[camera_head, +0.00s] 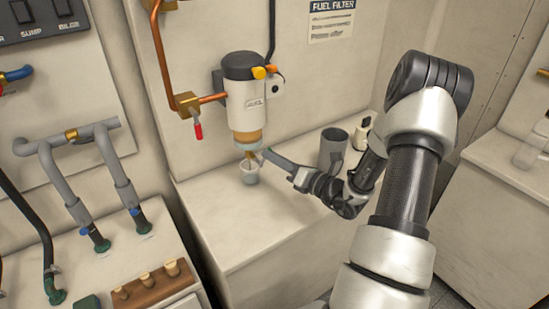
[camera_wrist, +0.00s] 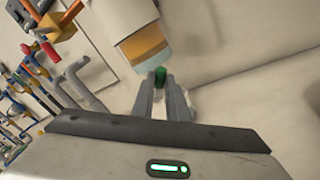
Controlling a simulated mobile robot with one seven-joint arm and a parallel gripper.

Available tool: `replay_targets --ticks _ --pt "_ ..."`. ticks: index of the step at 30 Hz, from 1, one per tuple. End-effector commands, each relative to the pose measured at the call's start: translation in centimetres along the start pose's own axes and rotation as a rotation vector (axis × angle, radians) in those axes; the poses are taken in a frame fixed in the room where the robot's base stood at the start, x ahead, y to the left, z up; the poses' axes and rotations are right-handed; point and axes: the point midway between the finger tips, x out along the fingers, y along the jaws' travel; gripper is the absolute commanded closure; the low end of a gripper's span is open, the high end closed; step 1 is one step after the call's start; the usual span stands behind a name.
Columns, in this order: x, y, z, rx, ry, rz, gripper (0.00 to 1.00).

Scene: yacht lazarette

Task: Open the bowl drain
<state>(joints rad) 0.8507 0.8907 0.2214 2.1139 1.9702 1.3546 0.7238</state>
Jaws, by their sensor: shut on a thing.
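The fuel filter (camera_head: 243,100) is a white canister with a black cap on the wall. Its bowl (camera_head: 248,137) holds amber liquid and shows large in the wrist view (camera_wrist: 145,47). The bowl drain (camera_wrist: 160,76) appears as a small green knob just below the bowl. My gripper (camera_head: 262,154) reaches in from the right under the bowl. In the wrist view its fingers (camera_wrist: 161,86) are shut on the green knob. A small pale cup (camera_head: 249,173) stands on the counter under the bowl. In the head view the drain is mostly hidden by the fingertips.
A grey cylindrical container (camera_head: 333,148) and a white item (camera_head: 362,133) stand on the counter (camera_head: 250,225) to the right. A copper pipe with a red-handled valve (camera_head: 197,128) is left of the filter. The counter's front is clear.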

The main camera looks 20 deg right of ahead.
Motion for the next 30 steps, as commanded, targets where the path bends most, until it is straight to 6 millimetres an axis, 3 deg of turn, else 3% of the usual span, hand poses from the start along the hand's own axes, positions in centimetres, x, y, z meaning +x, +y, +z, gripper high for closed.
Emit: replay_targets --ticks 11,30 --pt "0.1 0.5 0.0 -0.097 0.021 -0.013 1.0" --pt "0.5 2.3 -0.5 -0.546 0.111 -0.083 1.0"
